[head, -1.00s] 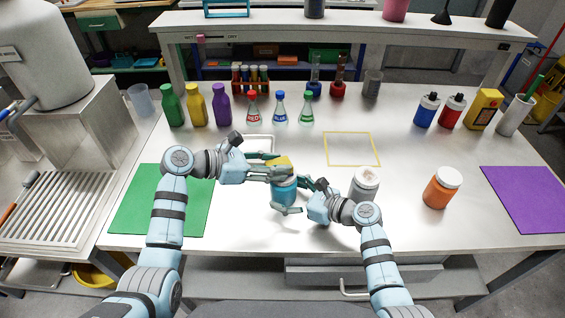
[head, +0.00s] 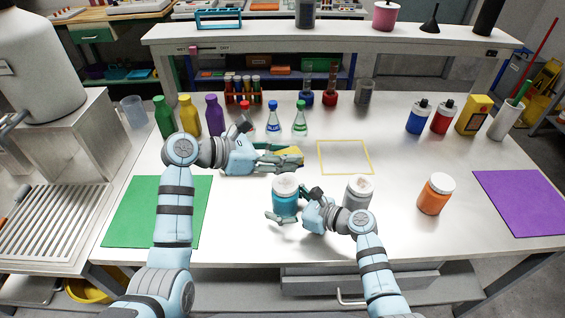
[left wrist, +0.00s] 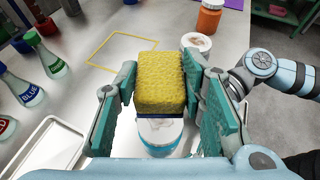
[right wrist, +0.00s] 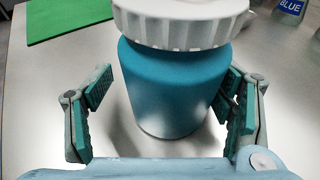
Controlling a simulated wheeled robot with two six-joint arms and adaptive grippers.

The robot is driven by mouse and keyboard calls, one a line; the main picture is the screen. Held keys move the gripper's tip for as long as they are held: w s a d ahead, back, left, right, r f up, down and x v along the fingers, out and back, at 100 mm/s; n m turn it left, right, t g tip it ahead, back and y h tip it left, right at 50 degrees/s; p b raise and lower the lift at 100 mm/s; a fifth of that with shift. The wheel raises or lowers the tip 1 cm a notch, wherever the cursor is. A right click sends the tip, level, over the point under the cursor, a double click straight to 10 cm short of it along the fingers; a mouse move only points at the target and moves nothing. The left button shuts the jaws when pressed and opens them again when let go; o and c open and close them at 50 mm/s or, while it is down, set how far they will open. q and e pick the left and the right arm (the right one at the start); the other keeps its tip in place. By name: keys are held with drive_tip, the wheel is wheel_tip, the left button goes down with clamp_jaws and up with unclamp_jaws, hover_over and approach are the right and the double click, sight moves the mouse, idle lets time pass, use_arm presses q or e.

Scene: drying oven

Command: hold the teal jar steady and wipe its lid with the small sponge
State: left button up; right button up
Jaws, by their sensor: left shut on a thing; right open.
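The teal jar (head: 286,203) stands upright on the table, with a white lid (head: 285,184) that has brownish smudges. It also shows in the right wrist view (right wrist: 175,90). My right gripper (head: 287,211) is open, with its fingers on both sides of the jar; in the right wrist view a gap shows on each side. My left gripper (head: 296,158) is shut on the small yellow sponge (head: 289,151), raised beyond the jar. In the left wrist view the sponge (left wrist: 161,80) sits between the finger pads and hides part of the lid behind it.
A grey jar (head: 357,193) stands close to the right of my right gripper, and an orange jar (head: 434,196) is farther right. Several bottles line the back. A white tray (left wrist: 45,150) lies left. A yellow-outlined square (head: 345,157) is empty.

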use_arm(q)
drive_tip(key=shift+r, duration=0.85)
use_arm(e)
drive_tip(key=shift+o, duration=0.6)
drive_tip(key=o, duration=0.4)
drive_tip(key=shift+o, duration=0.2)
drive_tip(key=v, duration=1.2)
drive_tip(key=shift+s+r, duration=0.1)
